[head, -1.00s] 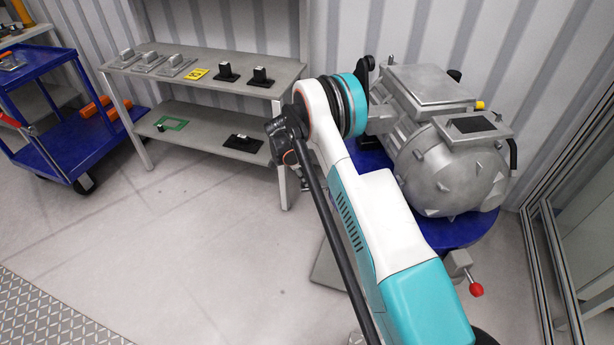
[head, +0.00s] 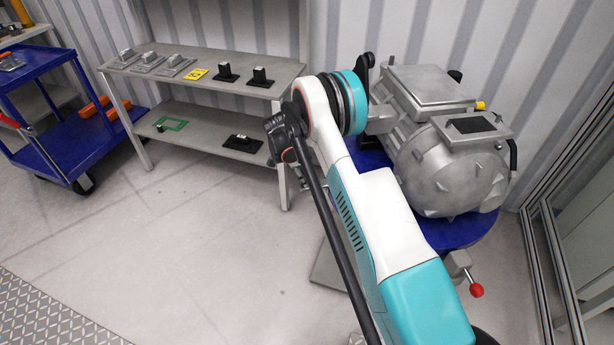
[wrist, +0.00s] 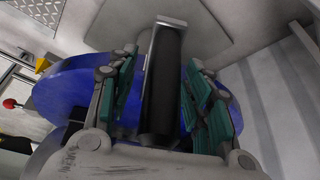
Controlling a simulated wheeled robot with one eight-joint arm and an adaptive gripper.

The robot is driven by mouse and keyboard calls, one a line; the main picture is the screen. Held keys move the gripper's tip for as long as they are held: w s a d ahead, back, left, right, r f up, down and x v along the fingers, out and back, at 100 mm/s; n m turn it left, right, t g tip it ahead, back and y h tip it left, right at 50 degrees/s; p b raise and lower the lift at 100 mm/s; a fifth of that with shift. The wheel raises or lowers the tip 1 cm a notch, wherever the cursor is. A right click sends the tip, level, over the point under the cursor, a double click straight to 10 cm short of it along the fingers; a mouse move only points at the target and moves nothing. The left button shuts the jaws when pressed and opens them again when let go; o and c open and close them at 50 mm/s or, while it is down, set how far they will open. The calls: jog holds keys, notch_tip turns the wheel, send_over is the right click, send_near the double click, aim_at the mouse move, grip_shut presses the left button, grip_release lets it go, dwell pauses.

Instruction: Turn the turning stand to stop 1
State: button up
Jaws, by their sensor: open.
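The turning stand's round blue table (head: 462,232) is at the right in the head view and carries the grey drive unit (head: 440,165). A small lever with a red knob (head: 477,290) sticks out at its front edge. In the wrist view the blue table (wrist: 65,110) lies behind my gripper (wrist: 162,75). My gripper is open, with its green-padded fingers on either side of a dark bar with a metal end (wrist: 162,85). Gaps show beside the bar. In the head view my arm hides the gripper and that bar. I cannot read any stop marking.
A grey shelf (head: 215,82) with several small fixtures and a yellow tag (head: 195,74) stands at the back left. A blue trolley (head: 70,135) is at the far left. A glass-panelled frame (head: 560,270) is close on the right. The floor at front left is clear.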

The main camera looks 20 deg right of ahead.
jog(key=v, duration=1.1)
jog(key=shift+a, duration=0.1)
